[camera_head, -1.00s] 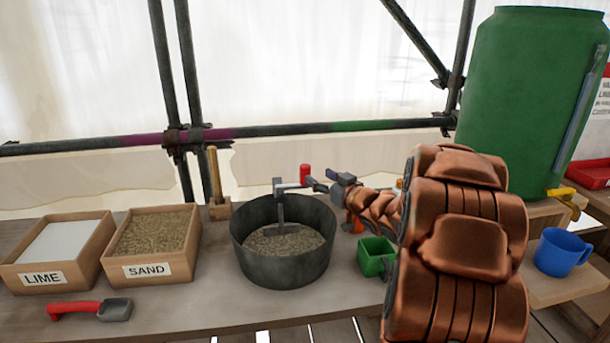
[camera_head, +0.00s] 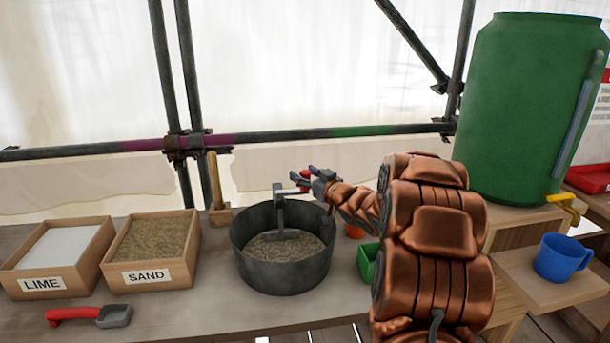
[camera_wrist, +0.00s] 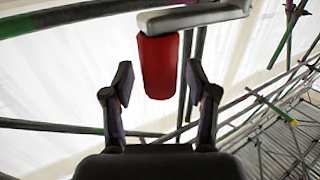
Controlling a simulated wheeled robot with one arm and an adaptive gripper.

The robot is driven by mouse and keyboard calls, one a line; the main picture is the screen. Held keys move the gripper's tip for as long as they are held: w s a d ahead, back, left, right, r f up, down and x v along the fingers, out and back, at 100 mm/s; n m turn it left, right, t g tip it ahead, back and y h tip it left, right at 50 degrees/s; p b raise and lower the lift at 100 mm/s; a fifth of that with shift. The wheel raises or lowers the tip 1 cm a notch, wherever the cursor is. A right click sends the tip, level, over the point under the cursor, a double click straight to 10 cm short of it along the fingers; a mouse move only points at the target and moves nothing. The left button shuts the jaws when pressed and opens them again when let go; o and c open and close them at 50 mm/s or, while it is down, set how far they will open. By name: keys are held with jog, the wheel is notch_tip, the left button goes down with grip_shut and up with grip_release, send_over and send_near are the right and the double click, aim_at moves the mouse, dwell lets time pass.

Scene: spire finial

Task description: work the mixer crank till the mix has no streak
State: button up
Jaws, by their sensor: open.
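The mixer is a dark round tub (camera_head: 283,277) on the bench, with a grey stirring paddle and crank (camera_head: 281,208) above it. The mix (camera_head: 284,246) in it looks grainy grey-brown; I cannot tell whether it has streaks. The crank's red handle (camera_wrist: 159,66) hangs from a grey arm (camera_wrist: 195,16) in the wrist view. My gripper (camera_wrist: 160,93) is open, its two fingers on either side of the handle's lower end, not visibly touching it. In the head view my gripper (camera_head: 312,178) is at the crank's end and partly covers the red handle.
A lime box (camera_head: 45,282) and sand box (camera_head: 150,276) stand left of the tub, with a red-handled scoop (camera_head: 90,316) in front. A green container (camera_head: 367,262) is right of the tub, partly behind my arm. A green barrel (camera_head: 520,110) and blue mug (camera_head: 562,258) stand at right.

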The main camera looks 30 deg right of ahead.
grip_shut()
dwell(0.5)
